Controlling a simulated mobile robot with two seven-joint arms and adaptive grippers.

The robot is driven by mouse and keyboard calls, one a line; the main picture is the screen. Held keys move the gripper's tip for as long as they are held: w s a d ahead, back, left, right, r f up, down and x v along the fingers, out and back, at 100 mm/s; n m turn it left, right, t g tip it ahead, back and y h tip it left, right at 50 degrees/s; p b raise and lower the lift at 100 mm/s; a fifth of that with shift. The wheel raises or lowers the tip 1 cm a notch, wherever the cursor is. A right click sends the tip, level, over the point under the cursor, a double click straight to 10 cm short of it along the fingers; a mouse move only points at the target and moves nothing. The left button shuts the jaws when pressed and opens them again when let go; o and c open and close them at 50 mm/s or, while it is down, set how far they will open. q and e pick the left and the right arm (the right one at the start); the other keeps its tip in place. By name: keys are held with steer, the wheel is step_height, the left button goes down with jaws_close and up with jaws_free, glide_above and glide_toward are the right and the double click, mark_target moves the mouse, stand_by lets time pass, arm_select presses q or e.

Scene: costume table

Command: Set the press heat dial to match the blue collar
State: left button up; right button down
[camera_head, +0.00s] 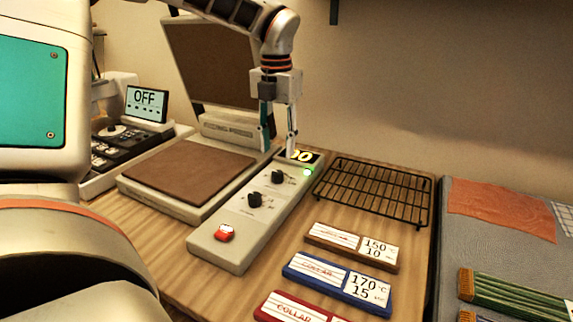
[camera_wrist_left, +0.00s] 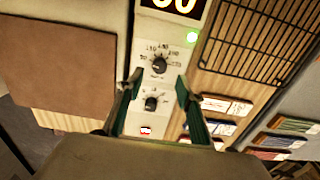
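The control panel (camera_head: 214,248) is a long pale box beside the heat press (camera_head: 190,175). It has two black dials, an upper dial (camera_head: 278,177) and a lower dial (camera_head: 254,200). In the left wrist view the upper dial (camera_wrist_left: 159,66) has a numbered scale; its exact setting is too small to read. The lower dial also shows there (camera_wrist_left: 151,103). The blue collar card (camera_head: 318,280) reads 170 °C and 15. My left gripper (camera_head: 278,150) is open and empty, pointing down above the panel's far end, apart from the dials. My right gripper is not in view.
The panel has a red button (camera_head: 224,233), a green light (camera_head: 307,172) and a partly hidden display (camera_head: 302,156). A black wire rack (camera_head: 372,190), a brown card (camera_head: 335,242) and a red card (camera_head: 290,310) lie to the right. The press lid (camera_head: 210,65) stands raised behind.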

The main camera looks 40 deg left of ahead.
mark_target(277, 172)
arm_select(q)
step_height(277, 172, down, 7)
steer(key=shift+s+f, duration=0.1)
steer(key=shift+s, duration=0.05)
stand_by(0.4)
jaws_close()
